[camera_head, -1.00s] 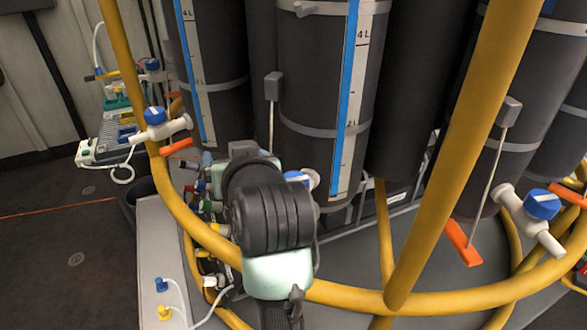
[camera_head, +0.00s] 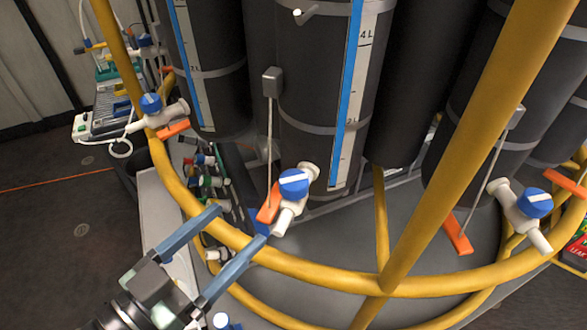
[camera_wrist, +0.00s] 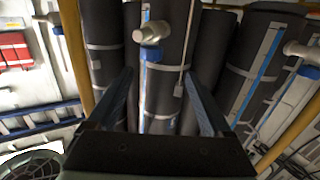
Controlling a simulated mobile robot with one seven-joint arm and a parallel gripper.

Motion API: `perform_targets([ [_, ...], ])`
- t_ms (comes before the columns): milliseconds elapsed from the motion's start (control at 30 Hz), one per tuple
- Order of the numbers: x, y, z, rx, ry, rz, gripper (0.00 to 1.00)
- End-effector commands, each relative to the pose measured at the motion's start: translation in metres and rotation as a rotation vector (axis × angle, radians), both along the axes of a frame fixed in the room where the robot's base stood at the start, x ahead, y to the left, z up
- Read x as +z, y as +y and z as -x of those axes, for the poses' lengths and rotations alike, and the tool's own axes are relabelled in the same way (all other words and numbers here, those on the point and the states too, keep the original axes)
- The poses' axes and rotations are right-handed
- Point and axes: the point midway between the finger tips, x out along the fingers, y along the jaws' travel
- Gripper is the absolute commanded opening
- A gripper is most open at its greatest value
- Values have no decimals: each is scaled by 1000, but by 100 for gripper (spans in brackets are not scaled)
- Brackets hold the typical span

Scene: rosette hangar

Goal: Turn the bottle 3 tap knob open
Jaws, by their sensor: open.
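Three white taps with blue round knobs show in the head view: a left knob (camera_head: 151,104), a middle knob (camera_head: 293,183) and a right knob (camera_head: 538,203). Each knob has a white stripe. I see no bottle numbers, so I cannot tell which is bottle 3. My gripper (camera_head: 238,226) is open and empty, at the lower left of the middle tap, its fingers pointing up toward it, with a gap to the knob. In the wrist view, a tap with a blue knob (camera_wrist: 151,54) appears between and beyond my open fingers (camera_wrist: 158,78).
A yellow ring rail (camera_head: 300,269) and a slanted yellow post (camera_head: 440,160) run around the dark grey bottles (camera_head: 305,95). Orange-ended levers (camera_head: 457,234) hang near the taps. Several small coloured valves (camera_head: 210,182) sit at the left, behind the rail.

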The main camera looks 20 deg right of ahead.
Motion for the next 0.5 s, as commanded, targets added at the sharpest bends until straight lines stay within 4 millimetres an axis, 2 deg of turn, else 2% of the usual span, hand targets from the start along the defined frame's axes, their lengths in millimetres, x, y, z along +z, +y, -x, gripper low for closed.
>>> perform_targets([
  [100,-1,-1,11,-40,-15,24,84],
  [267,0,-13,6,-50,-19,27,84],
  [500,1,-56,-17,-51,-19,26,84],
])
